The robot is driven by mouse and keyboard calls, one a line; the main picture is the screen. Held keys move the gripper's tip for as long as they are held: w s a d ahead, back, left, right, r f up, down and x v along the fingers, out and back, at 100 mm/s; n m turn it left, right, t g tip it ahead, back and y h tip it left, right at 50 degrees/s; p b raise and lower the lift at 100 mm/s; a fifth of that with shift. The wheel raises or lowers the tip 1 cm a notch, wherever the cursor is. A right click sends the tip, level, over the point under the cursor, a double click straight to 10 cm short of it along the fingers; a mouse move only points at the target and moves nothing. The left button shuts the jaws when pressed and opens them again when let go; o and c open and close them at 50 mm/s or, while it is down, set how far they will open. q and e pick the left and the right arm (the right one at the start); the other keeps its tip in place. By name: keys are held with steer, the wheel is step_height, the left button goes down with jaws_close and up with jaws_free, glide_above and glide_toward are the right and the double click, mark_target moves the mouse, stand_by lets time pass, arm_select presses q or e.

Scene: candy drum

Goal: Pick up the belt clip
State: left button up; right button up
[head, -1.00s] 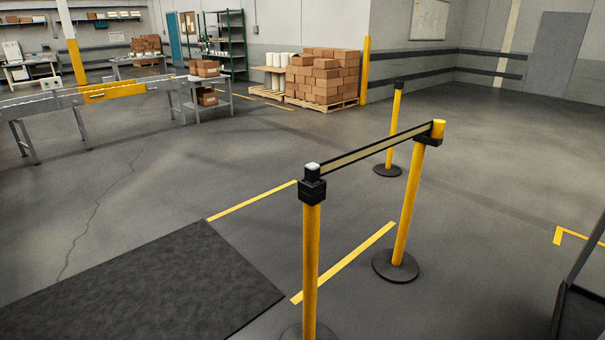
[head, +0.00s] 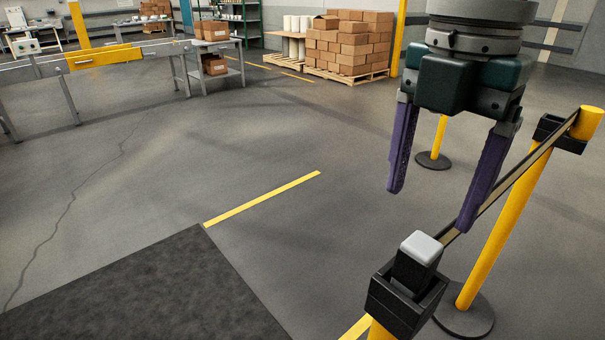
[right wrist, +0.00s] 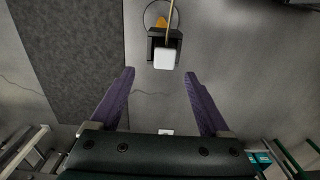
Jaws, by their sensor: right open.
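The belt clip (head: 417,262) is a small black block with a pale grey top. It sits upright in the black head (head: 398,312) of the nearest yellow post, at the bottom right of the head view. A belt (head: 510,190) runs from it to the farther post. My right gripper (head: 430,208) is open and empty, its two purple fingers pointing down above the clip and apart from it. In the right wrist view, the pale clip top (right wrist: 164,58) lies a little beyond the open fingertips. My left gripper is not in view.
A second yellow post (head: 508,235) stands at the right, with another post (head: 439,137) partly hidden behind my gripper. A dark mat (head: 150,295) lies at lower left. A yellow floor line (head: 262,198) crosses open floor. Stacked boxes (head: 350,45) stand far back.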

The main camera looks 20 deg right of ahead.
mark_target(423, 244)
steer(key=f, duration=0.2)
steer(key=s+f, duration=0.1)
steer(key=f, duration=0.1)
steer(key=shift+f, duration=0.25)
steer(key=f, duration=0.5)
steer(key=shift+w+d+f, duration=0.1)
steer(key=shift+w+d, duration=0.1)
steer(key=shift+d, duration=0.15)
steer(key=shift+c, duration=0.2)
jaws_close()
